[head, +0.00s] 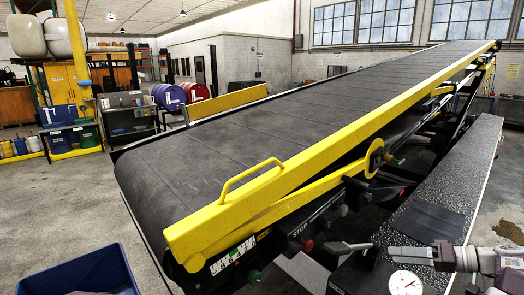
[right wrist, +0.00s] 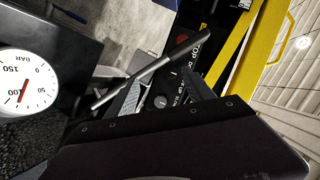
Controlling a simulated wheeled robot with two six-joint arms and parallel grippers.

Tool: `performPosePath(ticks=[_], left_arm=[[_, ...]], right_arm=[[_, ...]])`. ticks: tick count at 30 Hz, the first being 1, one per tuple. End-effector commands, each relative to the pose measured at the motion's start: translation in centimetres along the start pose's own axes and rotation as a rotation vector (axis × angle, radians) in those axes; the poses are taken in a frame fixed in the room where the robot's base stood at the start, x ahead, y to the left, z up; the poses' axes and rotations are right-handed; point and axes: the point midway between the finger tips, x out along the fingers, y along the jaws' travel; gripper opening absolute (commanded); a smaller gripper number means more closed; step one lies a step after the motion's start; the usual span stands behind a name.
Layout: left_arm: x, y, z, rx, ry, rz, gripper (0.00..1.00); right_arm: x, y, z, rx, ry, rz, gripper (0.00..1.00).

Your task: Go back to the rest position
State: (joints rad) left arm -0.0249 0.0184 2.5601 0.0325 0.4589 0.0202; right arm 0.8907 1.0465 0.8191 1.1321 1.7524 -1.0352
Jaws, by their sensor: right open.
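My right gripper (head: 388,254) reaches in from the right edge of the head view, above the black speckled ledge and beside the belt loader's control side. In the right wrist view its two grey ribbed fingers (right wrist: 165,88) stand apart. A slim grey metal lever (right wrist: 155,70) crosses the space at the fingers; the jaws are not closed on it. The lever (head: 345,247) also shows in the head view, left of the gripper. Whether the fingers touch it I cannot tell. My left gripper does not show.
The belt loader's yellow rail (head: 300,180) and dark belt (head: 215,140) fill the middle. A pressure gauge (head: 405,283) sits just below my right gripper. A red knob (head: 306,245) is on the panel. A blue bin (head: 115,268) stands at lower left. Open floor lies left.

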Motion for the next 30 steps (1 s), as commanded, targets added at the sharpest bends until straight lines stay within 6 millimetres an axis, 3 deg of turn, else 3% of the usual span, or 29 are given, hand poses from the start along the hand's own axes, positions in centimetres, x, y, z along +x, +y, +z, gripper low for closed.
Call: performPosePath(ticks=[8, 14, 17, 19, 24, 30], left_arm=[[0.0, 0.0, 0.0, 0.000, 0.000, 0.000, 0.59], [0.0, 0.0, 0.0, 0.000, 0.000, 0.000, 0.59], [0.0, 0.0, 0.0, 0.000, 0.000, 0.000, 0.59], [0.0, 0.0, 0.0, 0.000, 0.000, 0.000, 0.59], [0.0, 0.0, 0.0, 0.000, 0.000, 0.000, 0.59], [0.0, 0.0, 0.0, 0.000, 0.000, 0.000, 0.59]], right_arm=[[5.6, -0.3, 2.1, 0.186, -0.142, 0.149, 0.61], [9.7, -1.2, 6.2, 0.311, -0.280, 0.336, 0.61], [11.6, -2.3, 10.0, 0.349, -0.369, 0.485, 0.61], [12.5, -3.5, 13.6, 0.346, -0.437, 0.620, 0.61], [12.1, -6.3, 22.2, 0.179, -0.512, 0.908, 0.61], [11.3, -8.6, 27.6, -0.047, -0.486, 0.985, 0.61]])
